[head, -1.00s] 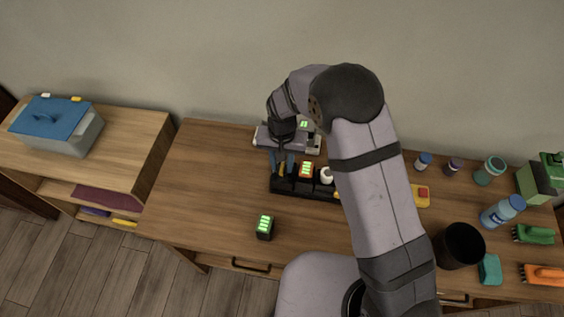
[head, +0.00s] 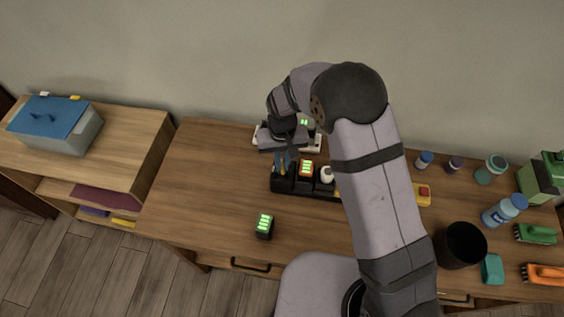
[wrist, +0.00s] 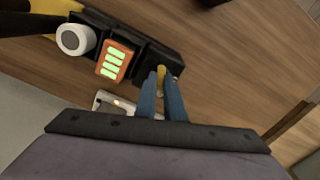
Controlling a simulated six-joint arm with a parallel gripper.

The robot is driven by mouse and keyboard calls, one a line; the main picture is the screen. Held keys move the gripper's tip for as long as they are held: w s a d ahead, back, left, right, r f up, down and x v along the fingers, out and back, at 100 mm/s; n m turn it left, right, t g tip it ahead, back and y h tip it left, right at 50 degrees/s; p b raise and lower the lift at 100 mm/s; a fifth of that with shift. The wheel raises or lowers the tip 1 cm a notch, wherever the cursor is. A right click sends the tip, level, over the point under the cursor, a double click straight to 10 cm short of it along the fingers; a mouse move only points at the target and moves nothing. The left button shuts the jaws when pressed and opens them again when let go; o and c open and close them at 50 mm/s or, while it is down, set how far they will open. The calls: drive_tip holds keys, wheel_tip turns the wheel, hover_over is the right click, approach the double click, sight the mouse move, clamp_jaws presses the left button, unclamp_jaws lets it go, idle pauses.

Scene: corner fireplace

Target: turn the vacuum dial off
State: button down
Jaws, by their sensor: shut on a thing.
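My gripper (wrist: 162,96) has two blue fingers that point down at the left end of a black holder in the head view. The fingers are shut on a small yellow piece (wrist: 160,79) at an end slot of the black holder (wrist: 144,50). In the head view my gripper (head: 284,162) partly hides this piece. A white round knob-like part (wrist: 75,39) stands at the other side of an orange block with green bars (wrist: 115,61). I cannot tell which part is the vacuum dial.
A black block with green bars (head: 265,226) stands nearer the front of the desk (head: 205,195). A dark cup (head: 460,246) and several bottles are at the right. The desk's left side is clear.

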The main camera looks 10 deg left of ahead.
sight(282, 165)
drive_tip(key=n+b, duration=0.1)
drive_tip(key=n, duration=0.6)
drive_tip(key=shift+w, duration=0.1)
drive_tip(key=n, duration=0.6)
drive_tip(key=shift+r+n+b, duration=0.1)
drive_tip(key=shift+n+b, duration=0.3)
drive_tip(key=c, duration=1.8)
unclamp_jaws()
drive_tip(key=shift+c, duration=0.2)
drive_tip(key=shift+r+b, duration=1.05)
drive_tip(key=shift+r, duration=2.6)
